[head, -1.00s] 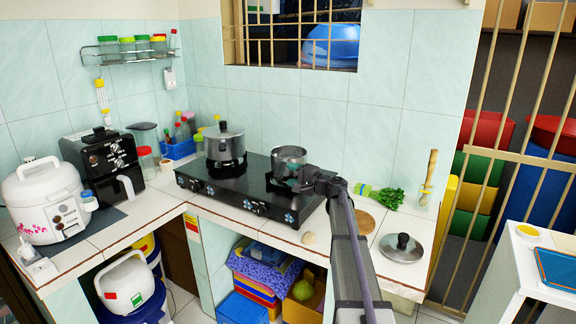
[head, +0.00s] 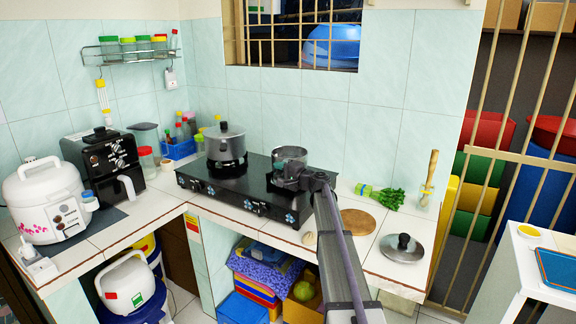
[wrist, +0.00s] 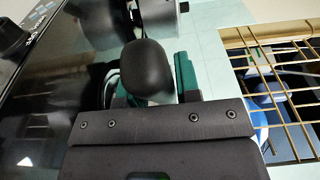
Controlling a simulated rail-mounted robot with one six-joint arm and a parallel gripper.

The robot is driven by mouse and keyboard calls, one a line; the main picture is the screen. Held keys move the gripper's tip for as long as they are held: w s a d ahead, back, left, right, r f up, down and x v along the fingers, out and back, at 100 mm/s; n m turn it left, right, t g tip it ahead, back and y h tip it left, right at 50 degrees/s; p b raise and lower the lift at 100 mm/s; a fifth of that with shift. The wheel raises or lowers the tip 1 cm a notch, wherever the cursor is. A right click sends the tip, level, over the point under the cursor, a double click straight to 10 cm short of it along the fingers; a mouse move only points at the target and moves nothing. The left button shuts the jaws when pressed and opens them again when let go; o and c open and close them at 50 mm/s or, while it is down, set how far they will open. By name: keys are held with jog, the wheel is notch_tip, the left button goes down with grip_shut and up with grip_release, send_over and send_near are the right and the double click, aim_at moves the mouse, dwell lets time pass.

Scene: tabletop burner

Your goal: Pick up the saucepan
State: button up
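The silver saucepan (head: 289,156) stands without a lid on the right burner of the black stove. My gripper (head: 291,181) is at its front right side, level with its handle, and partly covers it. In the wrist view the thick black handle (wrist: 147,72) points toward the camera and lies between the two green-padded fingers of my gripper (wrist: 150,85). The fingers stand apart, one on each side of the handle, with a gap showing on the right. Part of the saucepan's metal wall (wrist: 157,20) shows beyond the handle.
A lidded pot (head: 225,143) stands on the left burner of the stove (head: 215,185). A loose lid (head: 402,246), a round wooden board (head: 357,222) and green vegetables (head: 388,198) lie on the counter to the right. The tiled wall is close behind the stove.

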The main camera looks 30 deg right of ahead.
grip_shut()
jog(key=shift+r, duration=0.1)
notch_tip(320, 180, up, 10)
jog(key=p, duration=1)
dwell(0.6)
